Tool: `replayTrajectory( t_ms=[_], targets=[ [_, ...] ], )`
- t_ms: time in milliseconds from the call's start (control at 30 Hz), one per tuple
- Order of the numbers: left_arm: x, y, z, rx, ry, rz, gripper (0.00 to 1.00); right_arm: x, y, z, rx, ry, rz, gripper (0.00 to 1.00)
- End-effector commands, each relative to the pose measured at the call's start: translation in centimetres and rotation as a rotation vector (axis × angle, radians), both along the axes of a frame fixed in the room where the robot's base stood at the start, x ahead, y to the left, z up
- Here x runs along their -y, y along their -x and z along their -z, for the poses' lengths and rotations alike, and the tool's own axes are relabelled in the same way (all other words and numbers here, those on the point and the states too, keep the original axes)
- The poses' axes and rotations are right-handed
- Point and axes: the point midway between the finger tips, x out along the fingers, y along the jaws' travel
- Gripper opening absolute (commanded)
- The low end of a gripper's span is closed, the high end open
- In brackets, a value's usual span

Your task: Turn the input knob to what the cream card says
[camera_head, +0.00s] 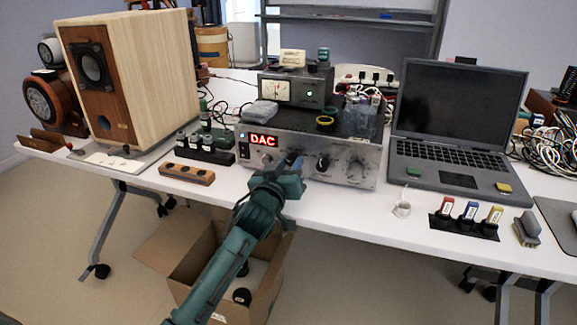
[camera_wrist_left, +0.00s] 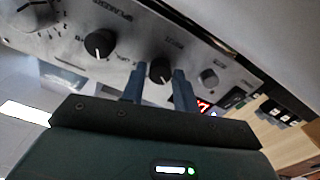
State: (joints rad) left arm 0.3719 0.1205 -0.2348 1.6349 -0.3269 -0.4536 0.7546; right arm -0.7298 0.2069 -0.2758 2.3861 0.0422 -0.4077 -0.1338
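The amplifier (camera_head: 347,165) stands on the table with a red "DAC" display (camera_head: 263,140) on its front. My left gripper (camera_head: 291,163) is at the front panel, just right of the display, and hides the knob there in the head view. In the left wrist view, the open fingers (camera_wrist_left: 158,84) stand on either side of a black knob (camera_wrist_left: 160,70), which looks like the input knob; a small gap seems to show beside it. A cream card (camera_head: 292,57) stands on top of the meter unit (camera_head: 291,90); its writing is too small to read. My right gripper is out of view.
Another knob (camera_head: 322,162) sits right of my gripper. A wooden speaker (camera_head: 150,80), a laptop (camera_head: 460,110), a wooden block (camera_head: 187,173) and coloured plugs (camera_head: 470,211) share the table (camera_head: 345,209). An open cardboard box (camera_head: 190,262) is on the floor below.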

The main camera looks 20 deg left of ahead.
Motion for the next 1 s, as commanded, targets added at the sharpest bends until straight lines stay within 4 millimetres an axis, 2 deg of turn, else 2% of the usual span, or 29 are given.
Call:
replayTrajectory(
  t_ms=[33, 333, 667, 1000],
  targets=[
    [0.0, 0.0, 0.0, 0.0, 0.0, 0.0, 0.26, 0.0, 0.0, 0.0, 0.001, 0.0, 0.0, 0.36],
    [0.0, 0.0, 0.0, 0.0, 0.0, 0.0, 0.02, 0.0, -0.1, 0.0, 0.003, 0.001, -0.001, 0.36],
    [0.0, 0.0, -0.1, 0.001, -0.057, -0.001, 0.02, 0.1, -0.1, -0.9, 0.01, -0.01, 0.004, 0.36],
    [0.0, 0.0, -0.3, 0.009, -0.293, 0.0, 0.02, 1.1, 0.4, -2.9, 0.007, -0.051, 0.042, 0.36]
  ],
)
